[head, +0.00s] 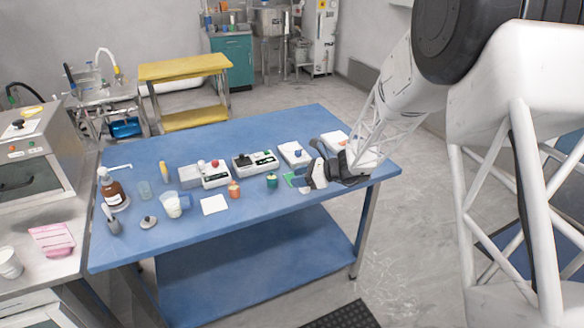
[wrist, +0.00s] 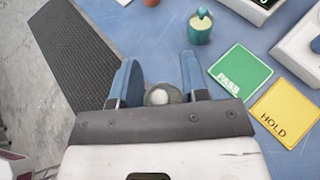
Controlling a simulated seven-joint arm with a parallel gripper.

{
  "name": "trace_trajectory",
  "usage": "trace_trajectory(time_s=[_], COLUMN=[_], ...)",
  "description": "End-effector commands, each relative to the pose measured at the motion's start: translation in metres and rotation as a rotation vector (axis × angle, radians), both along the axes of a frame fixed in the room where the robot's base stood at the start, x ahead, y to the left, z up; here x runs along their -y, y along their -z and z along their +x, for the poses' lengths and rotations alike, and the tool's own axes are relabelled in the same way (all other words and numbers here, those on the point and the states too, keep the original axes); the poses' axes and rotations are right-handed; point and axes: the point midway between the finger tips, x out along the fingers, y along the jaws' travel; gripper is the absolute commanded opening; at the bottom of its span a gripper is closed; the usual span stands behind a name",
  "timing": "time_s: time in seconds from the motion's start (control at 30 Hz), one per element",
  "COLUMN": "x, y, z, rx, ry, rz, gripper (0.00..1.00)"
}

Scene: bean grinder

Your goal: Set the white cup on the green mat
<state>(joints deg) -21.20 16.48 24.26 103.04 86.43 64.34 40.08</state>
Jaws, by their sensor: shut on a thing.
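My gripper (head: 312,174) is at the front right part of the blue table, next to the green mat (head: 291,179). In the wrist view my gripper's two blue fingers (wrist: 158,76) are closed around a small round thing, which looks like the white cup (wrist: 160,95), with a grey rim and a pale middle. Its lower part is hidden by the gripper. The green mat, marked PASS, lies flat and bare in the wrist view (wrist: 241,72), to the right of the fingers and apart from the held thing.
A yellow mat marked HOLD (wrist: 289,112) lies beside the green one. A teal pot (wrist: 199,28) stands just beyond the fingers, left of the green mat. Scales (head: 255,163) stand behind. The table's edge and a dark floor mat (wrist: 70,55) are to the left in the wrist view.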

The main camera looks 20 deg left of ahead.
Motion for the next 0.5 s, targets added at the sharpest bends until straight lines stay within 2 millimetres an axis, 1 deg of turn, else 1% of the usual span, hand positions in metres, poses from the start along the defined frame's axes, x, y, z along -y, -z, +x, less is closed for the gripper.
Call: trace_trajectory(time_s=[0.03, 0.5], x=[-0.004, -0.04], y=[0.0, 0.007], z=[0.007, 0.063], rx=[0.002, 0.0], ry=[-0.001, -0.001], rz=[0.0, 0.001], gripper=[0.13, 0.13])
